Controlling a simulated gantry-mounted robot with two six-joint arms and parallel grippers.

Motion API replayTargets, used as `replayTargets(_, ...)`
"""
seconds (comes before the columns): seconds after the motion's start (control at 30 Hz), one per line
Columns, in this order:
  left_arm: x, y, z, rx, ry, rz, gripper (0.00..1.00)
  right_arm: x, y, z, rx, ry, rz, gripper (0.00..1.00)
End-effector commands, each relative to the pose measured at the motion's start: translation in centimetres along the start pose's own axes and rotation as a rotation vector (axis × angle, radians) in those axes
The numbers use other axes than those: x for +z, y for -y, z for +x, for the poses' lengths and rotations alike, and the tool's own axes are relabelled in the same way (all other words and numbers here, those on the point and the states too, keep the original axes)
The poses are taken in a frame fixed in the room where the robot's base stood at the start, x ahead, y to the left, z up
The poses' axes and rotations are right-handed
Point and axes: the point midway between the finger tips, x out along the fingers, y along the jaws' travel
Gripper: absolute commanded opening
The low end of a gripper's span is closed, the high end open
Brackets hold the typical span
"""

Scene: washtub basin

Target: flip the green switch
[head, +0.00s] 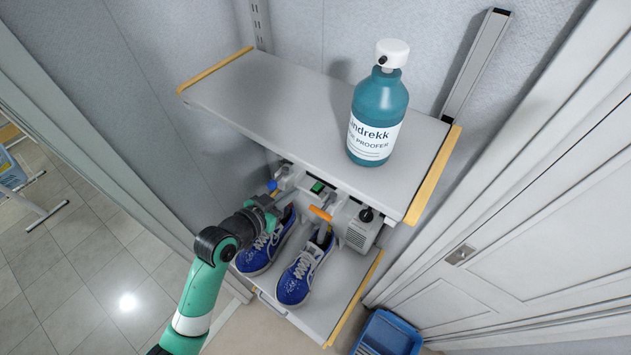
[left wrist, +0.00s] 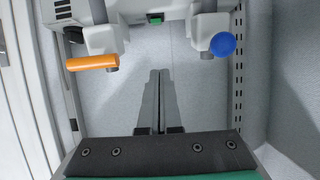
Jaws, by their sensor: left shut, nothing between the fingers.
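The green switch (head: 318,187) sits on the grey-white machine under the upper shelf. It also shows in the left wrist view (left wrist: 156,19), at the top centre, with its top partly cut off. My left gripper (head: 284,191) is at the machine's left part, a little left of the switch in the head view. In the left wrist view the gripper (left wrist: 159,72) is shut and empty, its fingers side by side, pointing toward the switch with a gap between them in the picture. My right gripper is not in view.
An orange handle (head: 320,213) and a blue knob (head: 272,185) flank the switch. Blue shoes (head: 301,272) stand on the lower shelf (head: 341,292). A teal bottle (head: 377,112) stands on the upper shelf (head: 270,95). A blue bin (head: 388,335) is on the floor.

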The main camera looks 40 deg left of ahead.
Motion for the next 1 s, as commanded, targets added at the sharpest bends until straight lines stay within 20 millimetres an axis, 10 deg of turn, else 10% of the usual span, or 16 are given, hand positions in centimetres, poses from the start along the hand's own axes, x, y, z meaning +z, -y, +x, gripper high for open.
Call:
replayTargets(0.27,0.2,0.0,0.8,0.001,-0.001,0.0,0.0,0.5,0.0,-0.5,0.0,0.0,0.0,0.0)
replayTargets(0.77,0.0,-0.1,10.4,0.001,0.001,0.0,0.0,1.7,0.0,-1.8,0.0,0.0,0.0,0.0)
replayTargets(1.0,3.4,0.0,10.9,0.0,0.001,0.0,0.0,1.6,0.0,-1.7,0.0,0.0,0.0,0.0)
